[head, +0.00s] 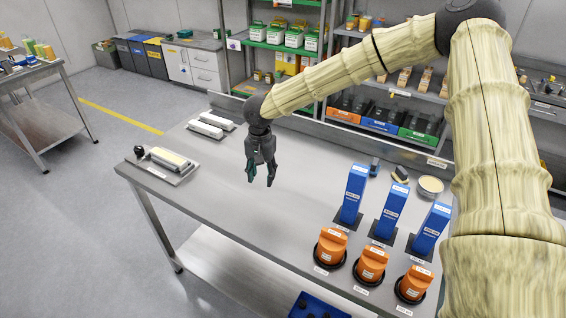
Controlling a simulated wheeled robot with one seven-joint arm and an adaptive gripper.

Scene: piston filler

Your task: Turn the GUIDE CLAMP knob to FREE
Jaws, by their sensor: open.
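Three orange knobs with black bases stand in a row near the front right of the steel table: a left one (331,246), a middle one (371,264) and a right one (413,284). Each has a small label in front of it. The lettering is too small to read, so I cannot tell which, if any, is GUIDE CLAMP, nor where FREE is. My gripper (261,182) hangs pointing down above the table, left of the orange knobs. Its fingers are open and empty, and apart from all the knobs.
Blue upright blocks (390,211) stand behind the orange knobs. A fixture with a black ball knob (139,150) sits at the table's left end. White bars (211,124) lie at the back left. A round tin (430,185) is at the back right. The table's middle is clear.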

